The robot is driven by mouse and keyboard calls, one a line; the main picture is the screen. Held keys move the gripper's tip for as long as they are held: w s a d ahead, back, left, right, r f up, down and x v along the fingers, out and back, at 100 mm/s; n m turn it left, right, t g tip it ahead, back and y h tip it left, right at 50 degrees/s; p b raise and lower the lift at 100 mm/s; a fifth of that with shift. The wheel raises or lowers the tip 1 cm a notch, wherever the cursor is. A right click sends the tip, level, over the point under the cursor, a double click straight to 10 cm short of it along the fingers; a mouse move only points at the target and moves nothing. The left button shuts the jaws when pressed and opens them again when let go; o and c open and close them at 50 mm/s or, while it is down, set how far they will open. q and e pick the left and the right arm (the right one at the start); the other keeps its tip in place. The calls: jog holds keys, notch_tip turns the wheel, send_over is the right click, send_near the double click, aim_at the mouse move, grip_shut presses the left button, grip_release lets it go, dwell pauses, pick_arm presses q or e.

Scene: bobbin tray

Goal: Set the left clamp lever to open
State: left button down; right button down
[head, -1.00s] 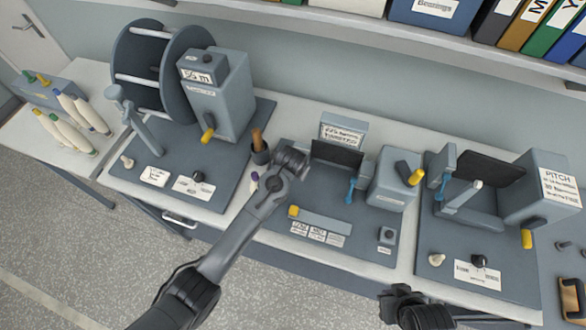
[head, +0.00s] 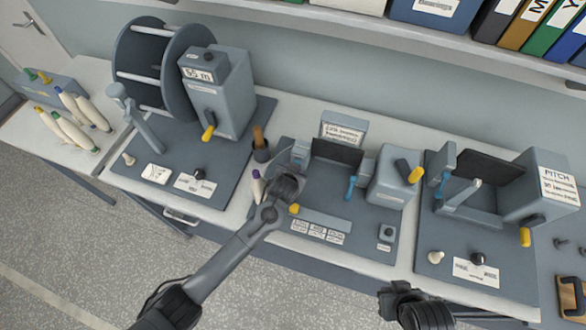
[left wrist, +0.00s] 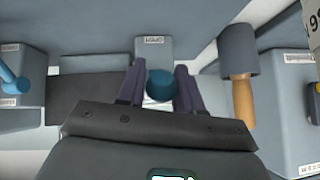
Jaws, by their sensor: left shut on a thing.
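The left clamp (head: 300,152) stands at the left end of the middle station, beside a dark plate. Its blue lever knob (left wrist: 162,85) shows in the left wrist view between the fingers of my left gripper (left wrist: 161,92), which is shut on it. A small label reading OPEN (left wrist: 153,40) lies on the clamp beyond the knob. In the head view my left gripper (head: 288,184) hides the lever. The matching right blue lever (head: 351,187) stands free; it also shows in the left wrist view (left wrist: 12,82). My right gripper (head: 400,292) is at the bottom edge, its jaws unclear.
A cup (head: 261,151) with an orange-handled tool stands close left of my left gripper. A purple-tipped bobbin or marker (head: 256,187) is beside it. A yellow-handled box (head: 393,178) is right of the clamps. The winder with large reels (head: 160,65) stands left.

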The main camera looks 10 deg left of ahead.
dwell(0.3)
pick_arm(q)
jog(key=c, duration=0.8)
grip_release()
jog(key=shift+s+r, duration=0.4)
jog(key=shift+r, duration=0.05)
jog(key=v, duration=0.9)
jog(key=shift+s, duration=0.35)
jog(key=shift+p, duration=0.3)
